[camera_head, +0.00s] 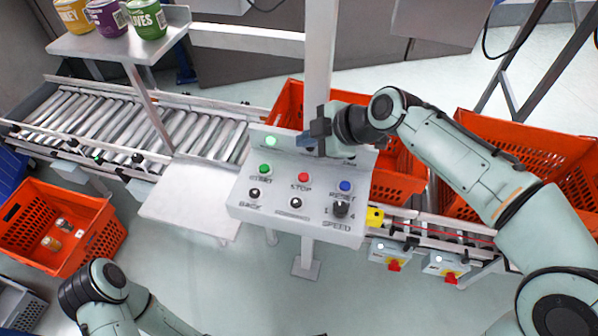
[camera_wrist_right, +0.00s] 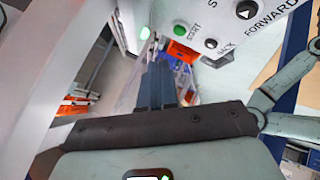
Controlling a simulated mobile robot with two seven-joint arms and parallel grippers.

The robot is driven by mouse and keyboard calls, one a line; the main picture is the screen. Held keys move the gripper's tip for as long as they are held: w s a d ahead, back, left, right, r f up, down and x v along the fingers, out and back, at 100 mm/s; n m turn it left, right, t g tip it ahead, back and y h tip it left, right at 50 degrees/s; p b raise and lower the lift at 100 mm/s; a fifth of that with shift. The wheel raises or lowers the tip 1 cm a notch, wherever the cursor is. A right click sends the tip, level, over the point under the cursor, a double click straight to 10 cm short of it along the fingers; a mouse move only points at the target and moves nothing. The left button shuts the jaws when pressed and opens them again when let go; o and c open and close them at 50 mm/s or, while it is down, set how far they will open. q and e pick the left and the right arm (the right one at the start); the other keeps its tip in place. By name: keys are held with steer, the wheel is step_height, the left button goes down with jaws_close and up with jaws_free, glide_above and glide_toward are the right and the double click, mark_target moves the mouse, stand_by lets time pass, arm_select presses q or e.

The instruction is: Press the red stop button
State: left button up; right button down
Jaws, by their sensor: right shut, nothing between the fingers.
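The red stop button (camera_head: 303,177) sits in the upper middle of the buttons on the grey control panel (camera_head: 245,204), above the label STOP. It is uncovered in the head view and is not visible in the wrist view. My right gripper (camera_head: 307,141) is shut and empty, at the panel's far edge, beyond the red button and apart from it. Its closed dark fingers show in the wrist view (camera_wrist_right: 157,85). My left arm shows at the bottom left of the head view, but its gripper is not visible.
A green start button (camera_head: 264,169), a blue reset button (camera_head: 345,186), black buttons and a speed knob (camera_head: 341,209) surround the stop button. A post (camera_head: 319,60) rises behind the panel. Orange totes (camera_head: 500,150) and a roller conveyor (camera_head: 120,125) flank it.

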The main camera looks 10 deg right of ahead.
steer(key=b, duration=0.6)
glide_above(307, 179)
step_height(307, 179, down, 8)
steer(key=shift+f, duration=0.2)
steer(key=shift+f+b, duration=0.25)
steer(key=shift+b, duration=0.25)
stand_by(1.4)
steer(key=shift+f+b, duration=0.4)
steer(key=shift+b, duration=0.25)
